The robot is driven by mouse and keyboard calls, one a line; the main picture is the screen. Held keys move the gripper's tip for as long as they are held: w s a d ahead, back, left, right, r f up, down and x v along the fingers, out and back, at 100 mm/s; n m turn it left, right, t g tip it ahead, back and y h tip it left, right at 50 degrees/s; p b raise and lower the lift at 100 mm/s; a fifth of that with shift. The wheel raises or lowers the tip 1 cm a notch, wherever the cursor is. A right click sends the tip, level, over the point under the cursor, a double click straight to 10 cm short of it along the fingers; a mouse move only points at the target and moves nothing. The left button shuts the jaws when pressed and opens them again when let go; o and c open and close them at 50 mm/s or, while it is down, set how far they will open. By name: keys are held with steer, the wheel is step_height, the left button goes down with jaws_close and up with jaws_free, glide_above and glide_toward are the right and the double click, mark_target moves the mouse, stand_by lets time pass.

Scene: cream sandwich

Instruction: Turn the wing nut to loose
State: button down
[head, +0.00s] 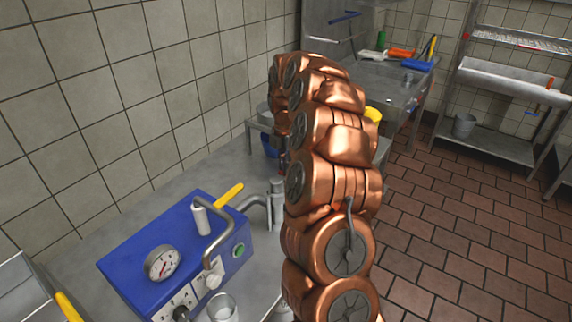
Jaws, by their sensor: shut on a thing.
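My copper arm rises through the middle of the head view and bends down at its far end. Below that end a narrow dark part of my gripper (284,158) shows, just above an upright metal fitting (277,190). The gripper is shut on the wing nut, but its fingertips and the nut are mostly hidden behind my arm. The fitting joins a bent metal pipe (252,201) that comes from a blue machine (135,287) with a yellow handle (229,195) and a round gauge (162,263).
The machine stands on a steel counter (170,205) along the tiled wall. A metal cup (222,308) is at the front. A steel table (395,82) with coloured tools stands at the back, and a sink unit (512,88) at the right. The brick floor (455,215) is clear.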

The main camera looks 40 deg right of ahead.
steer(key=c, duration=1.3)
jaws_free()
step_height(320, 180, up, 12)
